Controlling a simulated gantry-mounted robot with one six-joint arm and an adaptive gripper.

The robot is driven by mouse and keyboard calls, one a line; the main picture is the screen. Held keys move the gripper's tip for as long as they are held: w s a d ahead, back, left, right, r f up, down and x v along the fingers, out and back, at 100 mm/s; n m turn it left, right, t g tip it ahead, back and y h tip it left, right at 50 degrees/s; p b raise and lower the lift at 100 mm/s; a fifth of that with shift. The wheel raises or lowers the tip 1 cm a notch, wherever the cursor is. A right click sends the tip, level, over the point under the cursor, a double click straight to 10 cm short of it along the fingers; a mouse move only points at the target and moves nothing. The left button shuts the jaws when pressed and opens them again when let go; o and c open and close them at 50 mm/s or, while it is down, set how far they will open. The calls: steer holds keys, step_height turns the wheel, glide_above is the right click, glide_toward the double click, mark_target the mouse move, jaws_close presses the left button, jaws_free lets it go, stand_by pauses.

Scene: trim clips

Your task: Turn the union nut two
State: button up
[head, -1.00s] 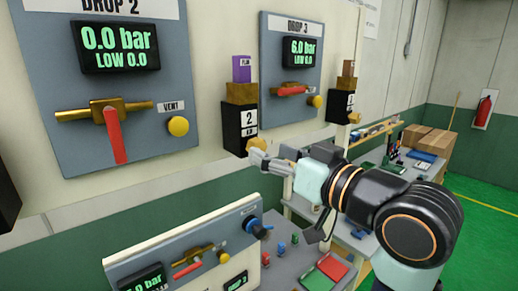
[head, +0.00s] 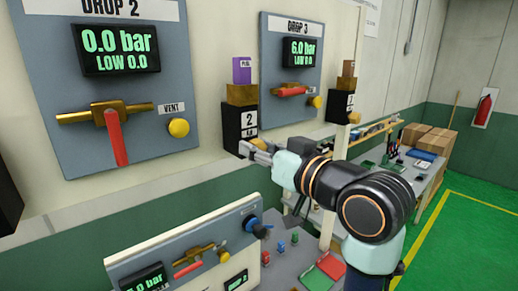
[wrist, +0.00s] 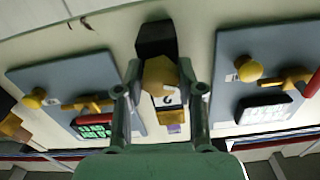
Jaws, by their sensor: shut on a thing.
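The union nut (wrist: 158,76) is a yellow hexagonal part under the black box marked 2 (head: 239,120). In the wrist view it sits between the two fingers of my gripper (wrist: 160,85), one finger on each side. My gripper (head: 252,149) is shut on it, and my arm reaches in from the right in the head view. In the head view the nut is mostly hidden by the fingers. A brass block (head: 242,95) and a purple tag (head: 242,69) sit above the box.
Grey gauge panels flank the box: DROP 2 (head: 180,90) reads 0.0 bar and DROP 3 (head: 275,60) reads 6.0 bar. A lower panel (head: 160,250) and a bench (head: 300,248) with small coloured parts lie below. Another black box (head: 338,106) stands to the right.

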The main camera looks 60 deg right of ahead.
steer(key=shift+r+m+p, duration=0.1)
steer(key=shift+m+p, duration=0.2)
steer(key=shift+p, duration=0.05)
steer(key=m+p, duration=0.2)
steer(key=p, duration=0.1)
steer(key=shift+r+m, duration=0.15)
steer(key=shift+m, duration=0.15)
steer(key=m+p, duration=0.3)
steer(key=shift+m+p, duration=0.3)
steer(key=shift+p, duration=0.1)
steer(key=m+p, duration=0.4)
steer(key=shift+p, duration=0.4)
steer(key=shift+f+m+p, duration=0.2)
steer(key=shift+m+p, duration=1)
steer(key=shift+m, duration=0.1)
steer(key=shift+f, duration=0.1)
steer(key=o, duration=1.1)
steer(key=shift+o, duration=0.2)
